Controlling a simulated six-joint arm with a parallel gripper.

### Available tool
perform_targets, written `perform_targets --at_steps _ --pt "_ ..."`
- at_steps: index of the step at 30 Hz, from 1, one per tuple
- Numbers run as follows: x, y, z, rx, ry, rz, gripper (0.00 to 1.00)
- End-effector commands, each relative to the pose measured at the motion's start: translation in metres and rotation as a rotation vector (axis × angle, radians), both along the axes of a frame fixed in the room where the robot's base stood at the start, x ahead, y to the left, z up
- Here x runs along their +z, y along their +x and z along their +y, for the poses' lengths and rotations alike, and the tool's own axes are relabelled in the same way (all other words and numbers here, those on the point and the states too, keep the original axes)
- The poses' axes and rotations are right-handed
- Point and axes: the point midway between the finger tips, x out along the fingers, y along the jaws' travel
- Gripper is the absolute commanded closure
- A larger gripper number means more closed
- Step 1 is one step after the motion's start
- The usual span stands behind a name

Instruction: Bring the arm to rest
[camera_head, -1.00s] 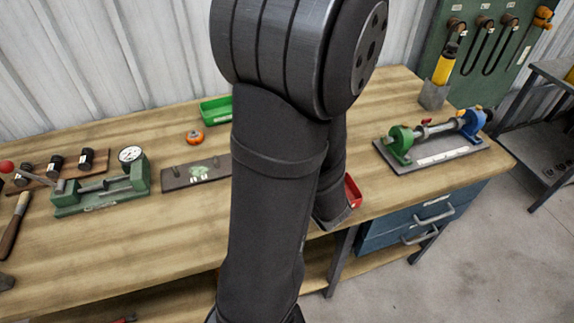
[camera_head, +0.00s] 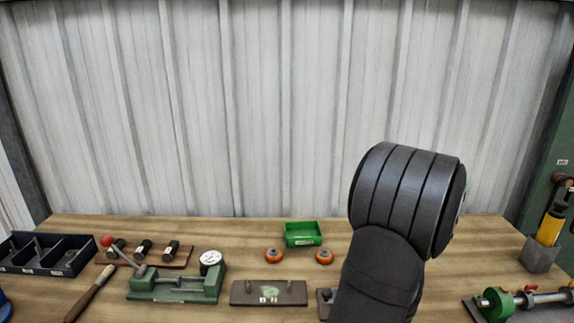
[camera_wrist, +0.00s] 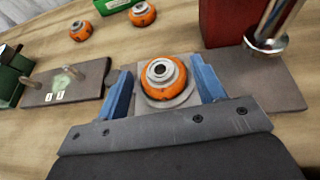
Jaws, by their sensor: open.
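My gripper (camera_wrist: 162,76) shows in the wrist view as two blue fingers, apart, one on each side of an orange ring-shaped part (camera_wrist: 162,78) with a metal hub. The part sits on a grey plate (camera_wrist: 277,82); I cannot tell whether either finger touches it. In the head view my arm's dark links stand at right of centre, and the gripper is hidden or out of frame.
Two more orange parts (camera_head: 274,255) lie before a green bin (camera_head: 303,235). A plate with two pegs (camera_head: 268,293) and a green gauge fixture (camera_head: 178,285) stand to the left. A red block (camera_wrist: 222,22) and metal post (camera_wrist: 274,28) are close on the right in the wrist view.

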Motion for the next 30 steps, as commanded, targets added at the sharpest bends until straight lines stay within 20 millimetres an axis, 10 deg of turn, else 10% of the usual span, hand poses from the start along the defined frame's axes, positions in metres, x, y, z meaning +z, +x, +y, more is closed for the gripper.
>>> perform_targets --at_steps 5,30 --pt "-0.013 0.026 0.004 0.003 0.001 0.001 0.37" --pt "-0.002 0.024 0.002 0.0 0.003 0.001 0.37"
